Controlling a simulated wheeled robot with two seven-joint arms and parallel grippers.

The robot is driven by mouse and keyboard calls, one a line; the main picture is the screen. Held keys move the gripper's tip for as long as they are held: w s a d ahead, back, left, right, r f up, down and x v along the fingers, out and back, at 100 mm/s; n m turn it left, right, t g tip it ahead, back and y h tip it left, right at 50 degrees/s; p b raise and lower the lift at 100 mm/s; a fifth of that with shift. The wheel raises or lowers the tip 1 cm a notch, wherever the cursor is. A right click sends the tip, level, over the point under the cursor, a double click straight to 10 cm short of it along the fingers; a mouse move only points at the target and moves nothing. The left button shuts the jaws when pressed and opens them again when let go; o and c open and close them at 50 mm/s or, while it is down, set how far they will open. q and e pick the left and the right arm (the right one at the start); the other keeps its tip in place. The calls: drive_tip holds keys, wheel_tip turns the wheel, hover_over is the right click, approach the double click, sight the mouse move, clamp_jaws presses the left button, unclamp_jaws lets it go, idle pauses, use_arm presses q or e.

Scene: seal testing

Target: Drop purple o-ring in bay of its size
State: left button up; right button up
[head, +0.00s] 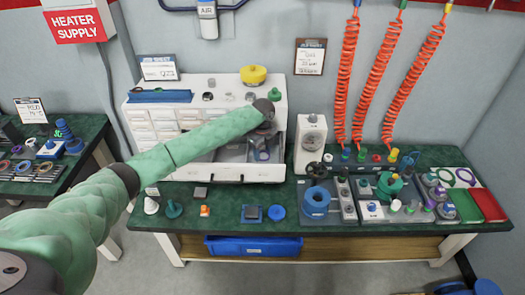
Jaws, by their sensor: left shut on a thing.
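My left arm reaches in from the left to the white bench unit (140,135). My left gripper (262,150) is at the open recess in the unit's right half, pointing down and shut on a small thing. This looks like the purple o-ring (262,156), but it is too small and too covered by the gripper to make out fully. The recess around it is partly hidden by my arm, so I cannot tell which bay lies below. My right gripper is not in view.
A gauge instrument (311,140) stands just right of the unit. A yellow knob (253,75) and a green stopper (274,94) sit on its top. A blue spool (316,200) and several fittings fill the green bench's right side. Red coiled hoses (348,85) hang behind.

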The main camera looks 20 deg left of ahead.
use_arm(q)
drive_tip(key=shift+f, duration=0.4)
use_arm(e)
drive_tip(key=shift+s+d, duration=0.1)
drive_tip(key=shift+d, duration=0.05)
use_arm(q)
drive_tip(key=o, duration=1)
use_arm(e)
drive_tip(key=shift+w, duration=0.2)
use_arm(q)
drive_tip(key=shift+r, duration=0.7)
drive_tip(key=shift+r+b, duration=2.45)
drive_tip(key=shift+r, duration=3.45)
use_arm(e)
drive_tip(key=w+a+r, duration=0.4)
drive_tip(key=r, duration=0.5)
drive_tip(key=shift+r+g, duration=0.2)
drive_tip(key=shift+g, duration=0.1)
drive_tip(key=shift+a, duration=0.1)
